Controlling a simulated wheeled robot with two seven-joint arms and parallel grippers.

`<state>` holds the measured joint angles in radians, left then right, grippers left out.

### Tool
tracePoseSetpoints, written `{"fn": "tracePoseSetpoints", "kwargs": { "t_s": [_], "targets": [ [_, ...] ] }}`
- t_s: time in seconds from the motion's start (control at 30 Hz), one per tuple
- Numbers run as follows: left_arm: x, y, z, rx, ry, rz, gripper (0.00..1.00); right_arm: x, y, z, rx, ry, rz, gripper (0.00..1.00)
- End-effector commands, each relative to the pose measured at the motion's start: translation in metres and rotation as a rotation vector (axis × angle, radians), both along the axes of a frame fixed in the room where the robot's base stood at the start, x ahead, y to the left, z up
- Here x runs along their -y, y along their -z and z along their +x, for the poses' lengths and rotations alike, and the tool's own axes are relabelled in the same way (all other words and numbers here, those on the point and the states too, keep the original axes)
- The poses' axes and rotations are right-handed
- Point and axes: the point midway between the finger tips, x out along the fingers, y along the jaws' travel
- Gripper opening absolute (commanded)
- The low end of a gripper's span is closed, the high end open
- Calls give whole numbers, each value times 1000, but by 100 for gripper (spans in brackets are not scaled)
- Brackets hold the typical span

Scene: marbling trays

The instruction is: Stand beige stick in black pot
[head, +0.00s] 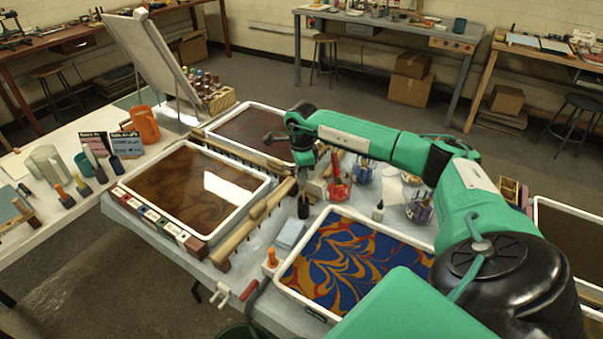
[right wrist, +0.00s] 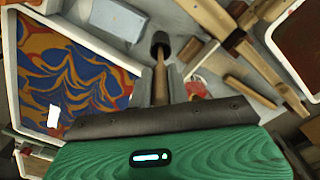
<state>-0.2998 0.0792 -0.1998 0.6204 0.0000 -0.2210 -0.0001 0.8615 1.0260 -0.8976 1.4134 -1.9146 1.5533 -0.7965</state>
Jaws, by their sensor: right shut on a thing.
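My right gripper (head: 303,168) points down over the table between the trays. In the right wrist view its fingers (right wrist: 160,86) are shut on the beige stick (right wrist: 160,78). The black pot (head: 304,208) stands upright on the table just below the gripper in the head view. In the right wrist view the black pot (right wrist: 160,40) lies at the far end of the stick. The stick's far end overlaps the pot's rim; I cannot tell whether it is inside or just in front of it. My left gripper is not in view.
The marbled blue and orange tray (head: 290,280) is at the front right, the brown tray (head: 200,236) at the left. Wooden bars (head: 240,236) lie beside the pot. A red holder (head: 338,190), a small white bottle (head: 378,211) and a pale blue block (head: 291,234) stand nearby.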

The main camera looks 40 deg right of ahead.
Motion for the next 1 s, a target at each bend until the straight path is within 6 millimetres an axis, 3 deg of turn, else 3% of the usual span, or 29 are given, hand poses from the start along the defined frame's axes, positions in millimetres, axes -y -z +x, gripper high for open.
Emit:
{"fn": "tracePoseSetpoints", "kwargs": {
  "t_s": [0.37, 0.4, 0.53, 0.73, 0.83, 1.0],
  "targets": [
    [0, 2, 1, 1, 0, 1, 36, 0, 4, 0, 0, 0, 0, 0],
    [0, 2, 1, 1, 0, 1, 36, 0, 4, 0, 0, 0, 0, 19],
    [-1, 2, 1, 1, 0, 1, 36, 0, 4, 0, 0, 0, 0, 43],
    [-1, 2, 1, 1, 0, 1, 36, 0, 4, 0, 0, 0, 0, 43],
    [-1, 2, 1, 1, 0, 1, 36, 0, 4, 0, 0, 0, 0, 62],
    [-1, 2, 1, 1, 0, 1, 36, 0, 4, 0, 0, 0, 0, 64]
  ]
}}
